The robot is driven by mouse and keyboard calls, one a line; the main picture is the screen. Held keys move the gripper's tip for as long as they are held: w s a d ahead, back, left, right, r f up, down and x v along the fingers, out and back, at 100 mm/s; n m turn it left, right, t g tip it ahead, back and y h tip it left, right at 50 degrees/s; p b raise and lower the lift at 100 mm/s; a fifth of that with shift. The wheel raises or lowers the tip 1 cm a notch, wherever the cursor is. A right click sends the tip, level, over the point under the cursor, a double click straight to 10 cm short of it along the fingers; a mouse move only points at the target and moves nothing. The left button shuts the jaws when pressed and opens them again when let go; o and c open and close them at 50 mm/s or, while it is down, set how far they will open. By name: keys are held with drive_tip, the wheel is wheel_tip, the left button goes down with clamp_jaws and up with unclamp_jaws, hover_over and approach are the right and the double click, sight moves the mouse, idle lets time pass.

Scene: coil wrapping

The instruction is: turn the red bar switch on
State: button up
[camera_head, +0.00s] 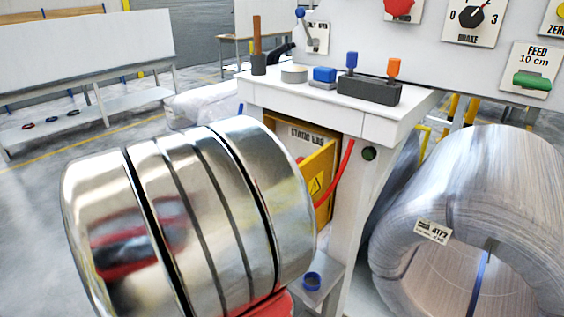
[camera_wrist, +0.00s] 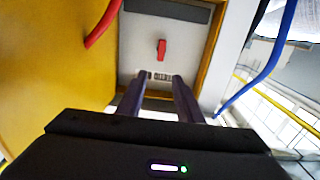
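The red bar switch (camera_wrist: 161,49) shows in the wrist view as a small red lever on a pale panel, with a dark printed label on the fingertip side of it. The panel is framed by a yellow box (camera_wrist: 70,60). My gripper (camera_wrist: 157,80) points toward the panel, its two dark fingers apart with nothing between them. The fingertips look short of the switch, and the label shows between them. In the head view the yellow box (camera_head: 324,192) is under the white bench, with a "STATIC BAR" label partly readable. My gripper is not visible there.
Shiny steel coils (camera_head: 190,210) stand before the box and hide part of it. A red cable (camera_head: 345,165) crosses the box's right side; a blue cable (camera_wrist: 262,70) runs right in the wrist view. A large wrapped coil (camera_head: 480,190) stands right.

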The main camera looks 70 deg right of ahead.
drive_tip(key=x, duration=1.3)
drive_tip(key=shift+d, duration=0.45)
clamp_jaws()
idle(0.4)
drive_tip(key=shift+a, duration=0.1)
